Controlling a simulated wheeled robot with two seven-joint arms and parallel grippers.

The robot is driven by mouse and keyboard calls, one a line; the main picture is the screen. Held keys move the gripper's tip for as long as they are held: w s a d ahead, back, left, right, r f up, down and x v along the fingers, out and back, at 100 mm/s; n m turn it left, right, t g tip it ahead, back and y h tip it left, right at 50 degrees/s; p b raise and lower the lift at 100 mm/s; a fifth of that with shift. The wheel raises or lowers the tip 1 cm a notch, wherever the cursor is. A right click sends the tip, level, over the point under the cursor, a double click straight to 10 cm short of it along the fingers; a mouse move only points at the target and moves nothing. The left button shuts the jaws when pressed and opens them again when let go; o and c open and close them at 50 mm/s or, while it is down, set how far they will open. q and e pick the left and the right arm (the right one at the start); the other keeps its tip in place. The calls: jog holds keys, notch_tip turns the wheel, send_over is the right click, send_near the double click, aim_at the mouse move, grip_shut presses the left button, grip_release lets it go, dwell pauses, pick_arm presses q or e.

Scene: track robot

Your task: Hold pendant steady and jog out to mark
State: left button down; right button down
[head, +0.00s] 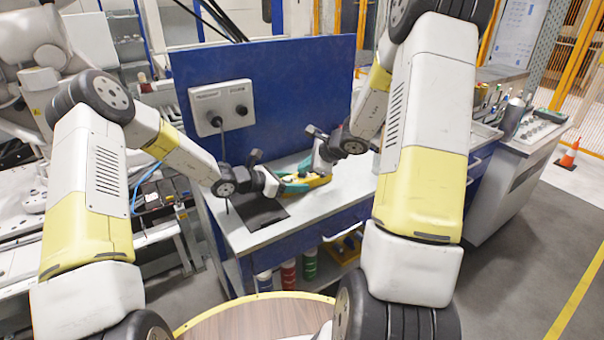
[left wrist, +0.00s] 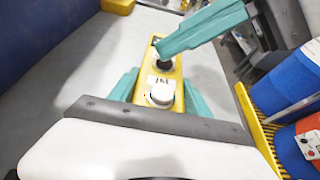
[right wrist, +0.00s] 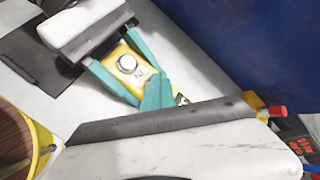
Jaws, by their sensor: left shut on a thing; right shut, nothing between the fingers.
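The yellow pendant (head: 318,181) is held over the grey bench top. In the left wrist view the pendant (left wrist: 172,75) has a white round button near me and a black knob (left wrist: 165,63) farther along. My left gripper (head: 283,187) is shut on the pendant, with a teal finger on each side of it. My right gripper (head: 307,166) is shut and empty. In the left wrist view its teal fingertips (left wrist: 165,48) are at the black knob; I cannot tell whether they touch. In the right wrist view these fingertips (right wrist: 157,92) hide the knob.
A blue panel (head: 290,95) with a grey socket box (head: 221,106) stands behind the bench. A dark mat (head: 258,213) lies on the bench's front left. Red and green cans (head: 310,262) stand on the shelf below. A white robot arm (head: 40,80) stands at far left.

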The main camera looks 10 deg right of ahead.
aim_at(304, 175)
dwell(0.4)
jog(key=shift+r, duration=0.9)
jog(key=shift+r, duration=2.5)
pick_arm(q)
jog(key=shift+c, duration=2)
grip_release()
